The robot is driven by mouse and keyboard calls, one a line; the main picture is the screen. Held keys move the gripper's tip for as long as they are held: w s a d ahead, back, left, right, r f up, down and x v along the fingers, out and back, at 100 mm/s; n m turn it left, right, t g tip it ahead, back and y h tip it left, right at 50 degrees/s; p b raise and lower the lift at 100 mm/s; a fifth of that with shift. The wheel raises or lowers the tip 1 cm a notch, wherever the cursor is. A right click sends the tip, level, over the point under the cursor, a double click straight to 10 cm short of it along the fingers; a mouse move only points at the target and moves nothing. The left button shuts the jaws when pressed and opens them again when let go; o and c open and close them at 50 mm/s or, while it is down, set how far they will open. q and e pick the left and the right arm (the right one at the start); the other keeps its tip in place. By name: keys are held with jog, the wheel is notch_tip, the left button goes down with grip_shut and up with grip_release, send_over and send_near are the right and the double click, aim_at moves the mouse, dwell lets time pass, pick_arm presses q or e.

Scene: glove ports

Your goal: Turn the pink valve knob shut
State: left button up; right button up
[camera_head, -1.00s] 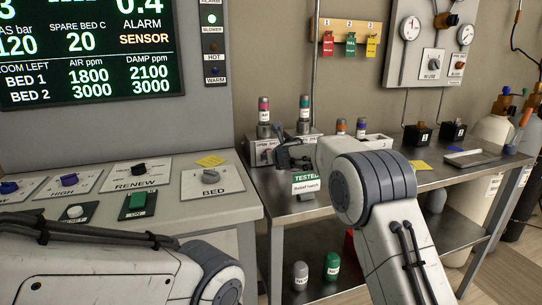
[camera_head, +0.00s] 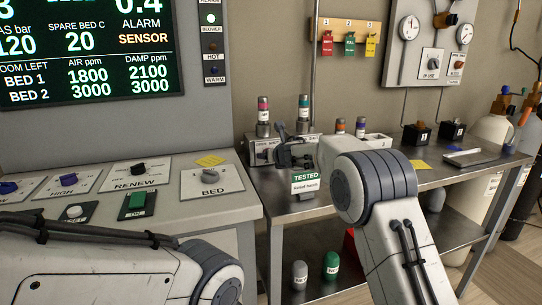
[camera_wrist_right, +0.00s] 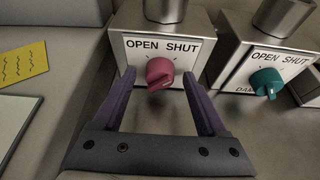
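The pink valve knob (camera_wrist_right: 160,73) sits on the front of a pale box (camera_wrist_right: 128,45) marked OPEN on the left and SHUT on the right. Its raised grip looks tilted, and I cannot tell exactly where it points. My right gripper (camera_wrist_right: 160,88) is open, with one finger on each side of the knob and visible gaps to it. In the head view my right gripper (camera_head: 287,148) is in front of the valve boxes, and the knob is hard to make out. My left arm shows at the lower left, but its gripper is out of view.
A second box with a teal knob (camera_wrist_right: 266,83) stands close on the right. A yellow note (camera_wrist_right: 22,65) lies to the left. In the head view a TESTED sign (camera_head: 305,182) stands at the bench front, and a control desk (camera_head: 225,215) is to the left.

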jog(key=shift+s+d+r+b, duration=0.1)
jog(key=shift+s+d+b, duration=0.05)
jog(key=shift+s+b, duration=0.3)
jog(key=b+v, duration=0.2)
jog(key=v, duration=0.6)
jog(key=shift+r+b, duration=0.1)
jog(key=shift+b, duration=0.25)
jog(key=shift+s+d+r, duration=0.2)
jog(key=shift+s+r, duration=0.1)
jog(key=shift+s, duration=0.3)
